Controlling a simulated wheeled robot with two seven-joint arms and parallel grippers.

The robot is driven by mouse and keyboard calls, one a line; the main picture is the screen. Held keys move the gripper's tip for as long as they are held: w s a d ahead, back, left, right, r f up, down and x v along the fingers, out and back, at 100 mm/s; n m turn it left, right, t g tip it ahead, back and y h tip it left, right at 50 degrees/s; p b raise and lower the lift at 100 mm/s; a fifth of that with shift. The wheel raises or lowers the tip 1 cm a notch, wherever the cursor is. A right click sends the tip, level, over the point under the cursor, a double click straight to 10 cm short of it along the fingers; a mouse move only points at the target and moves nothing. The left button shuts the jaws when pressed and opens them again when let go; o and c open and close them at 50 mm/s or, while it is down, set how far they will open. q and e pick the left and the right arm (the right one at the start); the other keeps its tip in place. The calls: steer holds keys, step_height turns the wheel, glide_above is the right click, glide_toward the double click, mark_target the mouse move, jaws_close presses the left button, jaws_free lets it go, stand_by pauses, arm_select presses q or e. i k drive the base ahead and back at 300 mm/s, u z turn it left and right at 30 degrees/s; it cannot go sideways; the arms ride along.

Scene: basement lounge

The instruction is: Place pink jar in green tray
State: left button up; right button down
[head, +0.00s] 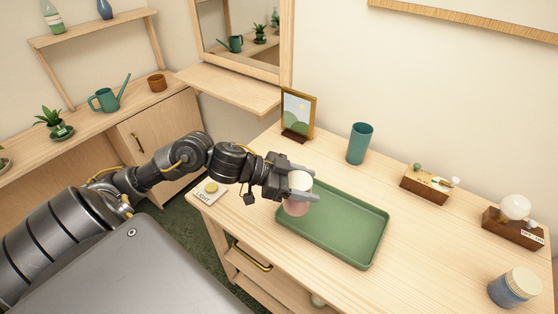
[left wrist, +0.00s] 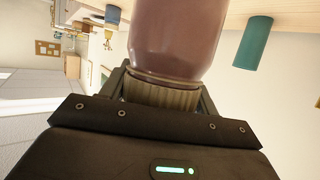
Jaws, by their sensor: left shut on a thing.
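The pink jar (head: 296,207) is between the fingers of my left gripper (head: 301,189), which is shut on it near its pale top. In the head view the jar is at the left end of the green tray (head: 345,252), overlapping the tray's left rim. I cannot tell whether its base touches the tray. The tray lies flat on the wooden table and is otherwise empty. In the left wrist view the jar (left wrist: 178,38) fills the upper middle, with its ribbed lid at the gripper. My right gripper is not in view.
A teal cup (head: 359,143) and a picture frame (head: 298,115) stand behind the tray. A wooden box with small items (head: 428,184), a bulb on a wooden base (head: 513,222) and a blue jar (head: 514,288) stand to the right. A light switch (head: 210,189) is at the table's left edge.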

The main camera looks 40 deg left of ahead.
mark_target(341, 224)
steer(key=u, duration=1.8)
steer(key=k, duration=1.15)
steer(key=z, duration=1.85)
steer(key=i, duration=0.5)
steer(key=u, duration=0.05)
